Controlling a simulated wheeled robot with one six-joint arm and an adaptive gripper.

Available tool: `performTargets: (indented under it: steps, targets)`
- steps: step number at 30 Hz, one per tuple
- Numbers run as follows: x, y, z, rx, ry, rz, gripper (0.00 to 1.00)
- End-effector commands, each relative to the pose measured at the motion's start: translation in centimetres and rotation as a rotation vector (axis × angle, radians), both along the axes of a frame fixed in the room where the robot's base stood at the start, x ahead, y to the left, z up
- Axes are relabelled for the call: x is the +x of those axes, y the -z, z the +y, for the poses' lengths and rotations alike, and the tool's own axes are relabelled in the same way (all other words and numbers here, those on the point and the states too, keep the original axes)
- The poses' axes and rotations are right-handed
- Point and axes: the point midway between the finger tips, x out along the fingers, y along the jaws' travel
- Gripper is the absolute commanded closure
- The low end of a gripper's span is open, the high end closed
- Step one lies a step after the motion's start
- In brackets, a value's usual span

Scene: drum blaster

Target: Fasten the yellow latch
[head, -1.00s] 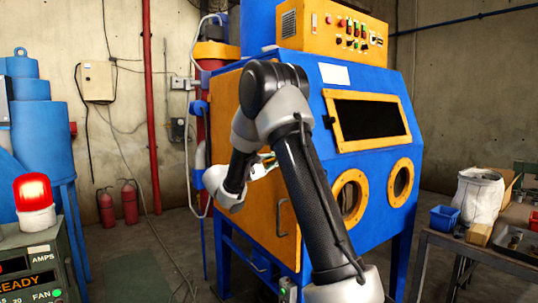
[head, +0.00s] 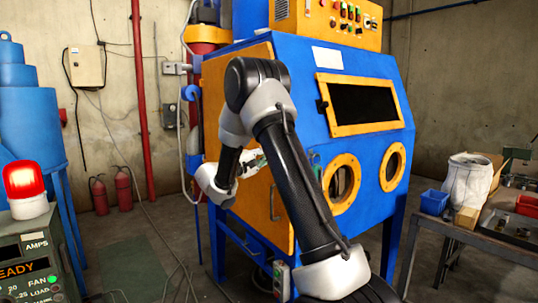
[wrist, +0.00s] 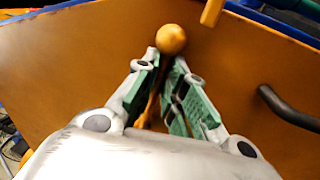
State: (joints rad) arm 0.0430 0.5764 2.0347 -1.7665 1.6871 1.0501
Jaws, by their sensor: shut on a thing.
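The yellow latch shows in the wrist view as a round yellow knob (wrist: 172,39) on a thin stem that runs down between my fingers. My gripper (wrist: 168,62) is shut on this latch, with its green-padded fingers on either side just below the knob. In the head view my gripper (head: 252,163) is in front of the orange cabinet door (head: 256,100), and my arm hides the latch. The door also fills most of the wrist view (wrist: 60,90). Whether the latch is engaged cannot be told.
A dark door handle (wrist: 288,105) is right of my gripper. A yellow bar (wrist: 212,10) is near the top edge of the wrist view. The blue cabinet (head: 310,75) stands behind my arm. A workbench (head: 470,245) is at right, and a red beacon (head: 25,185) at left.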

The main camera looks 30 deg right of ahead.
Motion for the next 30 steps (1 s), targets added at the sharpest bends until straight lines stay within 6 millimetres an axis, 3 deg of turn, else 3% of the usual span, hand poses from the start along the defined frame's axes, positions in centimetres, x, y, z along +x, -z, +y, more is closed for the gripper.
performTargets:
  steps: [5,6,9,20,23,30]
  targets:
    - [-0.2,0.3,-0.2,0.005,0.006,0.002,1.0]
    - [-0.2,0.3,-0.2,0.006,0.007,0.003,0.82]
    - [-0.2,0.3,-0.2,0.005,0.007,0.003,0.66]
    - [-0.1,0.3,0.3,0.003,0.001,0.002,0.66]
    - [-0.1,0.5,1.6,0.003,-0.001,0.002,0.66]
    - [-0.4,1.6,6.8,0.004,-0.001,0.004,0.66]
